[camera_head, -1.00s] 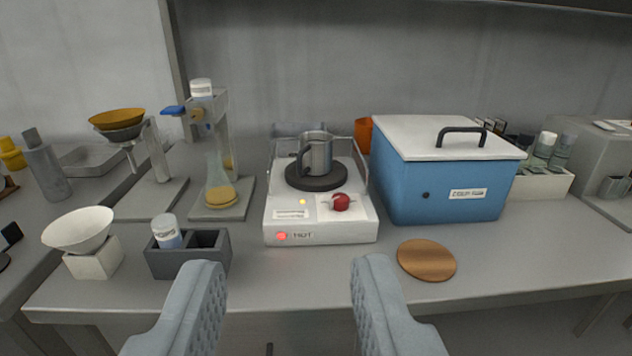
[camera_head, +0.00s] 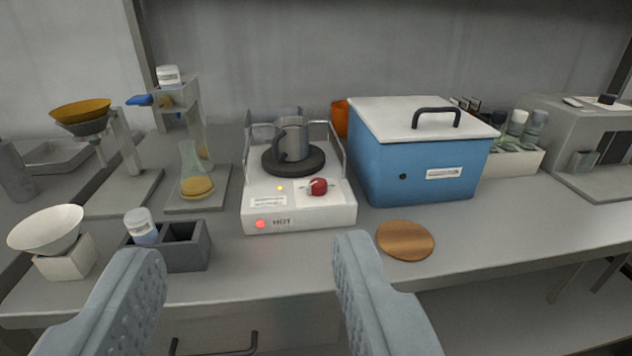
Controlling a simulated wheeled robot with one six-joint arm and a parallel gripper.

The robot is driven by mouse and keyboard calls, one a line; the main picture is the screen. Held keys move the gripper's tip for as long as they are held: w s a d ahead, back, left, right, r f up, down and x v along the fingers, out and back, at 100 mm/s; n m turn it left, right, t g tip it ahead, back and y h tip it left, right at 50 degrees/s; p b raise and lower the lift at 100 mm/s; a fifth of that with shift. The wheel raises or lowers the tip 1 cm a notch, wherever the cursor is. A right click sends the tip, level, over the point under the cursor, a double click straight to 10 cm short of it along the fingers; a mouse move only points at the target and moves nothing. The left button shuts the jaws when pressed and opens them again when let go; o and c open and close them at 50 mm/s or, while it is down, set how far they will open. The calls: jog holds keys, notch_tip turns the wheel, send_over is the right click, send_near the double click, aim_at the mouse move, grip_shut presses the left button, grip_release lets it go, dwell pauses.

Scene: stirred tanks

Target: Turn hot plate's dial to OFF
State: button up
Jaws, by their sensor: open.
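The white hot plate (camera_head: 299,218) stands on the bench in the middle of the view. Its red dial (camera_head: 318,187) is on the sloped front panel, at the right. A red light and a label that reads HOT are on the front face, and a small yellow light is on the panel. My gripper (camera_head: 248,255) is open and empty. Its two grey fingers are in front of the hot plate, nearer to me, and do not touch the dial.
A blue box (camera_head: 425,172) with a white lid stands right of the hot plate. A brown round disc (camera_head: 405,241) lies in front of it. A grey holder (camera_head: 188,246) with a bottle and a white bowl (camera_head: 46,230) are at left. A flask (camera_head: 195,170) stands behind them.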

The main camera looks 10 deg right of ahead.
jog(key=w+r+m+g, duration=0.1)
jog(key=w+m+g, duration=0.4)
jog(key=w, duration=0.9)
jog(key=m+g+h, duration=0.4)
jog(key=m+g, duration=0.1)
jog(key=g, duration=0.4)
send_near(317, 182)
jog(key=x, duration=0.8)
jog(key=shift+w+d+f, duration=0.15)
jog(key=shift+f, duration=0.15)
jog(key=c, duration=1)
jog(key=shift+y, duration=0.3)
